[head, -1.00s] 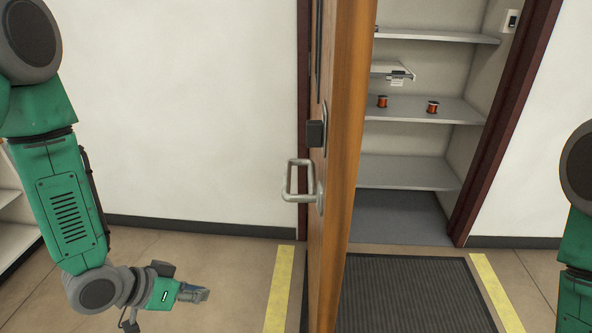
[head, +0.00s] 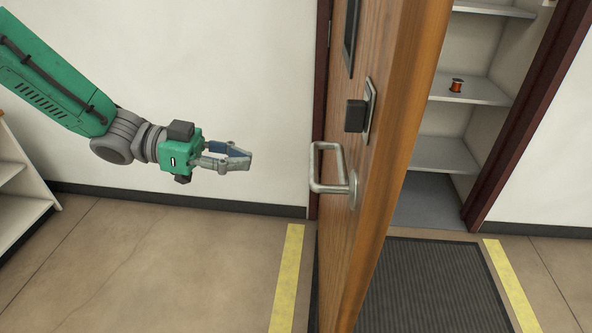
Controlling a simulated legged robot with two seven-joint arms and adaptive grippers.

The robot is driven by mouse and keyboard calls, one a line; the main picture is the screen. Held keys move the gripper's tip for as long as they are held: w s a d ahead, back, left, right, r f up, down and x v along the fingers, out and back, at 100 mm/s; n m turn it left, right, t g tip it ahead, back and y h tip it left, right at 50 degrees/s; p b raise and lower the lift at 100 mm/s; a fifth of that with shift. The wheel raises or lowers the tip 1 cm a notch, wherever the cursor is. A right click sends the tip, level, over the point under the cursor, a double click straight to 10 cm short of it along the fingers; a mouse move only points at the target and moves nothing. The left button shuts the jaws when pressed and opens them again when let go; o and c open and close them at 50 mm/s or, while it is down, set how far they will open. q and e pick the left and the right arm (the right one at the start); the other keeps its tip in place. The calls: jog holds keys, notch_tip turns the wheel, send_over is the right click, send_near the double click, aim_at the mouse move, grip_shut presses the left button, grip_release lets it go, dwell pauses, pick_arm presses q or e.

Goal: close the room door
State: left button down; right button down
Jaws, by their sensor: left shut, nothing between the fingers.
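The wooden room door (head: 392,150) stands open, seen nearly edge-on, in front of the left part of the doorway. Its metal handle (head: 328,185) sticks out on the left face, below a dark lock box (head: 355,115). My left gripper (head: 246,160) is shut and empty. It points right toward the handle, in front of the white wall, and is apart from the handle and the door. My right gripper is out of view.
The dark red door frame (head: 545,110) borders a closet with grey shelves (head: 475,90) and a copper spool (head: 457,85). A dark mat (head: 440,285) lies between yellow floor strips (head: 288,270). A white shelf unit (head: 22,190) stands at far left. Floor left of the door is clear.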

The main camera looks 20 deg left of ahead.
pick_arm(q)
jog(key=b+x, duration=0.1)
jog(key=x, duration=0.8)
jog(key=shift+d+b, duration=0.35)
jog(key=shift+w, duration=0.1)
